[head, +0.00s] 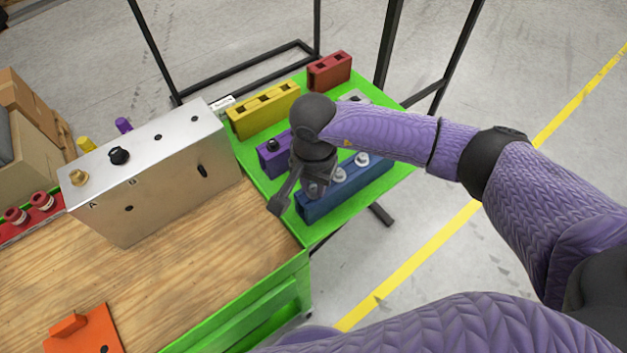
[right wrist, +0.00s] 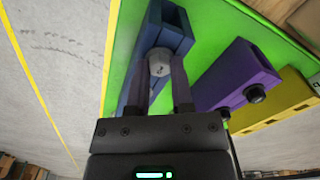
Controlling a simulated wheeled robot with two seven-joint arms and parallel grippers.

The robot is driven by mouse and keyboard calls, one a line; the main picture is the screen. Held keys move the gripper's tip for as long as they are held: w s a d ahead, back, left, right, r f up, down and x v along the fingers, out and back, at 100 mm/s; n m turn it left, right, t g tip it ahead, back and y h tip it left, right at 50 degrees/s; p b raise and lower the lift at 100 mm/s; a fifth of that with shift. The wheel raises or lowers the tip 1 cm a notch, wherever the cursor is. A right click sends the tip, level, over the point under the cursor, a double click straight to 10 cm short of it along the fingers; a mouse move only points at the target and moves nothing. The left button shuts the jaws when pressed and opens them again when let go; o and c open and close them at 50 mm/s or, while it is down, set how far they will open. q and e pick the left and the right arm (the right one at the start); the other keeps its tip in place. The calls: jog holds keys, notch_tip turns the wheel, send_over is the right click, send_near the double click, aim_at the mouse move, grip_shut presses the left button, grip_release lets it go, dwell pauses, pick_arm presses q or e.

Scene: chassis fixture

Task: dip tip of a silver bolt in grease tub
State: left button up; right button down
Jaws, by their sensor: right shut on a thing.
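My right gripper (head: 298,194) is over the blue rack (head: 347,189) on the green table. In the right wrist view its two fingers (right wrist: 161,75) are shut on the round grey head of a silver bolt (right wrist: 159,61), which is at the blue rack (right wrist: 177,35). Whether the bolt is still seated is hard to tell. Two more silver bolts (head: 362,158) (head: 338,174) stand in the blue rack in the head view. I cannot make out a grease tub; a small grey item (head: 354,96) behind my wrist is partly hidden. My left gripper is out of view.
A purple rack (head: 266,158) with a black bolt, a yellow rack (head: 263,110) and a red rack (head: 329,70) share the green table. A metal box (head: 165,180) stands on the wooden bench to the left. An orange fixture (head: 82,334) lies at the front.

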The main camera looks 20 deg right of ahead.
aim_at(314, 188)
notch_tip(314, 188, up, 7)
jog(key=p, duration=0.4)
jog(key=shift+p, duration=0.3)
